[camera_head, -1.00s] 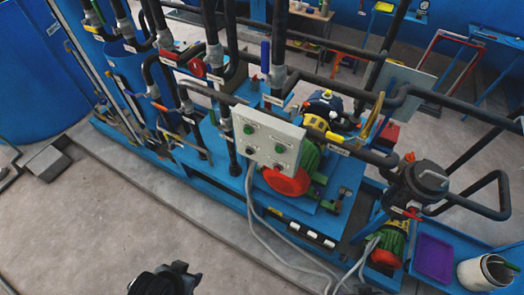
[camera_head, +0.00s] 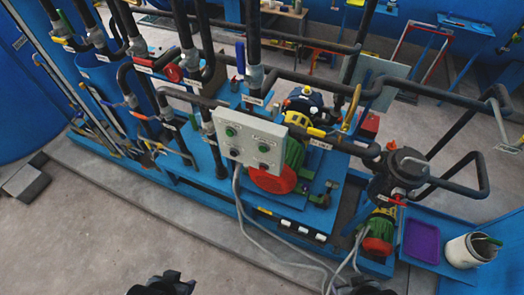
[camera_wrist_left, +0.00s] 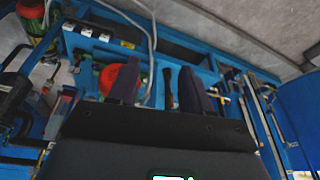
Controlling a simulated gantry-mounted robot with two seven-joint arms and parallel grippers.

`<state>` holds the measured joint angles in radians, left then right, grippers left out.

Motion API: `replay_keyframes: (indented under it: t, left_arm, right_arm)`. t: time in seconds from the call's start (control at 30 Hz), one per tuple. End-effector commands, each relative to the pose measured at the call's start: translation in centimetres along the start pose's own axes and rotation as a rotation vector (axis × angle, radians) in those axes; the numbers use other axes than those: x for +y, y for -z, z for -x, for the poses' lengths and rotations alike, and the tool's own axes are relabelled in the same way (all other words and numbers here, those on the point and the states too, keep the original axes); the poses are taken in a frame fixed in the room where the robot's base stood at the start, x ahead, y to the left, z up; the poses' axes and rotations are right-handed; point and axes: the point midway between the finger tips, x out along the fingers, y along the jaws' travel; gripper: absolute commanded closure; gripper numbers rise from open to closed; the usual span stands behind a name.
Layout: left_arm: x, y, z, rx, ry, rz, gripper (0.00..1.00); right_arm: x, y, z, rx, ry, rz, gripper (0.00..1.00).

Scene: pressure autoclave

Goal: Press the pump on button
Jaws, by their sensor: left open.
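The grey control box (camera_head: 250,138) stands upright at the middle of the head view, on the near side of the pump frame. Its face has two green buttons, the left one (camera_head: 230,132) and the right one (camera_head: 264,148), each with a dark knob below. The small labels cannot be read, so I cannot tell which is pump on. My left gripper (camera_head: 165,283) is at the bottom edge, well apart from the box. In the left wrist view its two fingers (camera_wrist_left: 158,88) are apart and empty. My right gripper (camera_head: 366,287) barely shows at the bottom edge; its fingers are unclear.
Red and green pump parts (camera_head: 274,176) sit behind the box. Grey cables (camera_head: 246,222) hang below it to the floor. Dark pipes (camera_head: 330,90) run around and above it. A purple tray (camera_head: 421,243) and white bucket (camera_head: 466,252) are at right. The floor (camera_head: 90,235) in front is clear.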

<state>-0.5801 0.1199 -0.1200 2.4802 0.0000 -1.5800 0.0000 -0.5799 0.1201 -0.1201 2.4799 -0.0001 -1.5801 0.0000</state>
Motion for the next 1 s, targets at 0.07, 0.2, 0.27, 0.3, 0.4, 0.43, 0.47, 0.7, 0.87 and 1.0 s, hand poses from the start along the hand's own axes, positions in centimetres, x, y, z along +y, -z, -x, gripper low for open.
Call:
replay_keyframes:
  t: [0.07, 0.2, 0.27, 0.3, 0.4, 0.43, 0.47, 0.7, 0.87, 1.0]
  left_arm:
    - [0.0, 0.0, 0.0, 0.0, 0.0, 0.0, 0.64]
    - [0.0, 0.0, 0.0, 0.0, 0.0, 0.0, 0.86]
    - [0.0, 0.0, -0.01, 0.0, 0.0, 0.0, 0.95]
    - [0.0, 0.0, -0.01, 0.0, 0.0, 0.0, 1.0]
    - [0.0, 0.0, -0.01, 0.0, 0.0, 0.0, 1.0]
    - [0.0, 0.0, -0.01, 0.0, 0.0, 0.0, 1.0]
    - [0.0, 0.0, -0.01, 0.0, 0.0, 0.0, 1.0]
    - [0.0, 0.0, -0.01, 0.0, 0.0, 0.0, 1.0]
    - [0.0, 0.0, -0.01, 0.0, 0.0, 0.0, 1.0]
    - [0.0, 0.0, -0.01, 0.0, 0.0, 0.0, 1.0]
  right_arm:
    - [0.07, -0.02, 0.0, 0.0, -0.002, 0.003, 0.57]
    - [0.13, -0.03, -0.01, -0.001, -0.004, 0.005, 0.57]
    - [0.12, -0.03, -0.01, -0.001, -0.004, 0.005, 0.57]
    - [0.12, -0.03, -0.01, -0.001, -0.004, 0.005, 0.57]
    - [0.12, -0.03, -0.01, -0.001, -0.004, 0.005, 0.57]
    - [0.12, -0.02, 0.0, 0.0, -0.004, 0.005, 0.57]
    - [0.11, -0.02, 0.0, -0.001, -0.004, 0.004, 0.57]
    - [0.02, 0.01, 0.0, 0.0, 0.0, 0.001, 0.57]
    - [-0.07, 0.03, 0.01, 0.001, 0.002, -0.003, 0.57]
    - [-0.11, 0.04, 0.01, 0.001, 0.004, -0.005, 0.57]
